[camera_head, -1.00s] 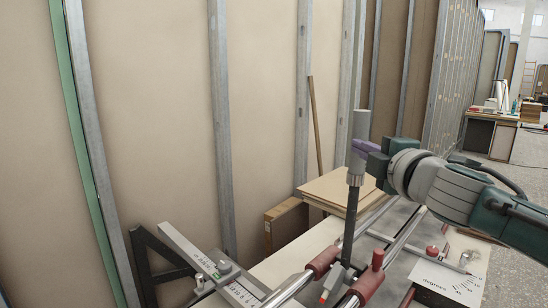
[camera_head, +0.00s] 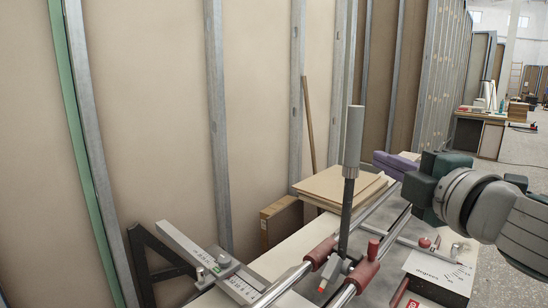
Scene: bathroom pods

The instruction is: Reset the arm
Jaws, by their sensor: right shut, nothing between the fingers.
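My right gripper (camera_head: 392,163) comes in from the right, above the bench. Its purple fingers are shut and empty. They point left, a little to the right of an upright lever with a grey cylindrical grip (camera_head: 353,135) and a dark shaft (camera_head: 346,212). A small gap shows between the fingertips and the grip in this view. The lever stands nearly upright, leaning slightly right at its top. My left gripper is not in view.
Two steel rails with dark red clamps (camera_head: 363,273) lie at the lever's foot. A measuring rule (camera_head: 238,284) extends left. Stacked boards (camera_head: 340,188) lie behind. A "degrees" angle plate (camera_head: 440,272) is at right. A studded wall (camera_head: 260,100) closes off the left.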

